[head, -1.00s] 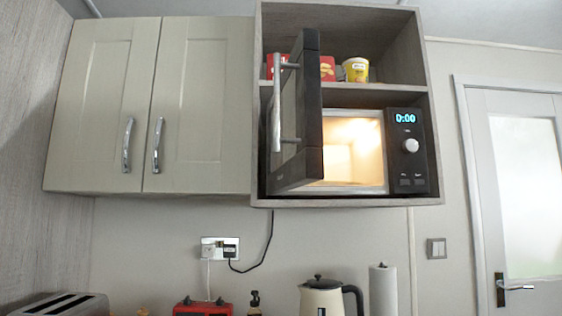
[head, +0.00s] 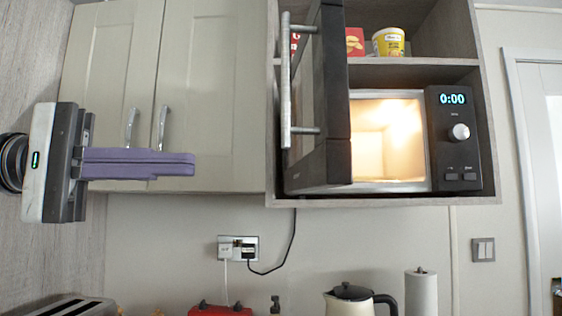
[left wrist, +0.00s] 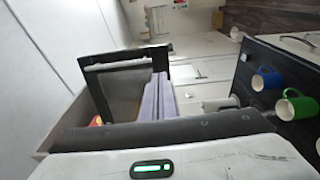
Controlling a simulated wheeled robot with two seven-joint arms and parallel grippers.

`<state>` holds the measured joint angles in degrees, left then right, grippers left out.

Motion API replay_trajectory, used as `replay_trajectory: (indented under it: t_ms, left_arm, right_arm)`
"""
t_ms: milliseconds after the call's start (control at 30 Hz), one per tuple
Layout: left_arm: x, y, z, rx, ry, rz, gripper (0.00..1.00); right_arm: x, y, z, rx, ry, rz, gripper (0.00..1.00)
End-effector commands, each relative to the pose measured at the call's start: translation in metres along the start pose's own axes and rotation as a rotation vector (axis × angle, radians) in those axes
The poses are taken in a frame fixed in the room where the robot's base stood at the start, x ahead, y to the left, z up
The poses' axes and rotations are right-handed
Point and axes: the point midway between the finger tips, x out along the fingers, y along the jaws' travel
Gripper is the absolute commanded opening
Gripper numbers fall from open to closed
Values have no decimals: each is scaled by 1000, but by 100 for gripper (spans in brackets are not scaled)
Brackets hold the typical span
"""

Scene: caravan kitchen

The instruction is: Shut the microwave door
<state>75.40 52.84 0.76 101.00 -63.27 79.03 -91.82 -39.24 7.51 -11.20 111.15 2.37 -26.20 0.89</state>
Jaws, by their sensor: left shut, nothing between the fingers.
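The microwave (head: 458,155) sits in the lower part of an open wall cabinet, its lit inside visible and its display reading 0:00. Its dark door (head: 335,100) stands wide open, swung out toward me, with a silver bar handle (head: 286,85) on its left side. My left gripper (head: 193,163) is shut and empty, with purple fingers pointing right. In the head view it is left of the door, apart from it, in front of the cupboard doors. In the left wrist view the dark-framed door (left wrist: 122,68) shows just beyond the purple fingers. My right gripper is not in view.
Closed cupboard doors (head: 215,90) are left of the microwave. A yellow tub (head: 388,43) and a red box (head: 355,42) stand on the shelf above it. A kettle (head: 350,302), paper roll (head: 421,292) and toaster (head: 68,306) are below. Mugs (left wrist: 266,78) show in the left wrist view.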

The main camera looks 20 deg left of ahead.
Motion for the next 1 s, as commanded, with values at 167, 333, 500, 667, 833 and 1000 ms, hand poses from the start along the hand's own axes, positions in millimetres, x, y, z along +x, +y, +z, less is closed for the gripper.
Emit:
replay_trajectory:
  t_ms: [167,333,500,667,833,1000]
  left_arm:
    - [12,3,1,28,10,-9,0]
    - [46,3,2,26,5,-9,0]
    - [83,4,1,23,5,-8,0]
    - [112,3,2,22,5,-7,0]
    - [131,2,0,22,7,-7,0]
    - [137,1,0,22,8,-6,0]
  right_arm:
    - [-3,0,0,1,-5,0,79]
    - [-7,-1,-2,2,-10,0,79]
    - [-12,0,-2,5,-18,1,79]
    - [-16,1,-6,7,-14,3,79]
    - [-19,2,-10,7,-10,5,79]
    - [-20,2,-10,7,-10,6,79]
